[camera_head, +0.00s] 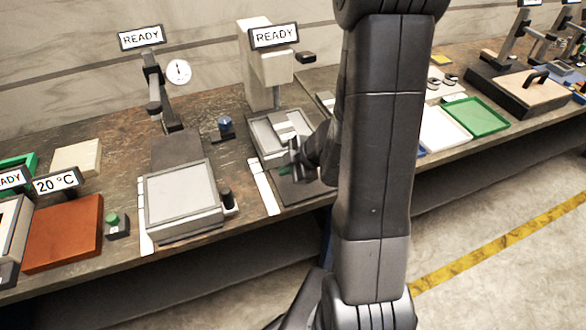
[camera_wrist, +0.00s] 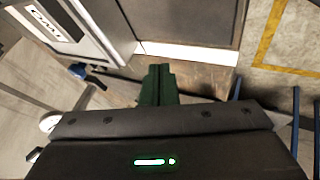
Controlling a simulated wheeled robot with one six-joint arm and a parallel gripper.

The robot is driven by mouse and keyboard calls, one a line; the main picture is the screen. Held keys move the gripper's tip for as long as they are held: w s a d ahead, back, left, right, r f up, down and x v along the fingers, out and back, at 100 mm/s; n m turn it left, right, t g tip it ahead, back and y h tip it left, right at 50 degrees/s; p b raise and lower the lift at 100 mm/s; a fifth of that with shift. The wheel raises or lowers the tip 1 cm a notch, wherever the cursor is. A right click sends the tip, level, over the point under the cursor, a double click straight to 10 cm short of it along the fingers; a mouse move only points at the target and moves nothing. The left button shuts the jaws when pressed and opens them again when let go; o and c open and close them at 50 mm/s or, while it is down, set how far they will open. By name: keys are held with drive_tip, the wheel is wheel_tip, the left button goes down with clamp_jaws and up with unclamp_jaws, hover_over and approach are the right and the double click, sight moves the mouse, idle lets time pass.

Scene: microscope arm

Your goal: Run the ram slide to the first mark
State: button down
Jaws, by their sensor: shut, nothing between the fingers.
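A beige column device (camera_head: 260,70) with a READY sign (camera_head: 274,36) stands at mid-bench in the head view. At its foot is a grey framed bed with a pale block (camera_head: 284,122), which may be the ram slide; I cannot tell for sure. A dark plate (camera_head: 300,192) lies in front of it, with a white strip (camera_head: 264,188) along its left side. Any marks are too small to make out. My gripper (camera_head: 288,169) is shut and empty over the bed's front area; its green fingertips (camera_wrist: 158,84) are together in the wrist view. My arm hides the bed's right side.
A grey platform (camera_head: 182,194) with a black knob (camera_head: 226,197) stands to the left, below a gauge (camera_head: 178,72). A green tray (camera_head: 475,117) lies to the right. Open floor lies in front.

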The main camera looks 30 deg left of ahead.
sight(269, 162)
drive_tip(key=b+x, duration=0.1)
drive_tip(key=x, duration=0.3)
drive_tip(key=shift+f, duration=0.15)
drive_tip(key=shift+w+a+r+p, duration=0.3)
drive_tip(key=shift+w+a+p, duration=0.25)
drive_tip(key=shift+w+a, duration=0.75)
drive_tip(key=shift+a, duration=0.2)
drive_tip(key=shift+w+a+r+p, duration=0.1)
drive_tip(key=shift+w+a+p, duration=0.2)
drive_tip(key=shift+p, duration=0.4)
drive_tip(key=shift+w+a, duration=0.25)
drive_tip(key=shift+a, duration=0.05)
drive_tip(key=shift+f, duration=0.2)
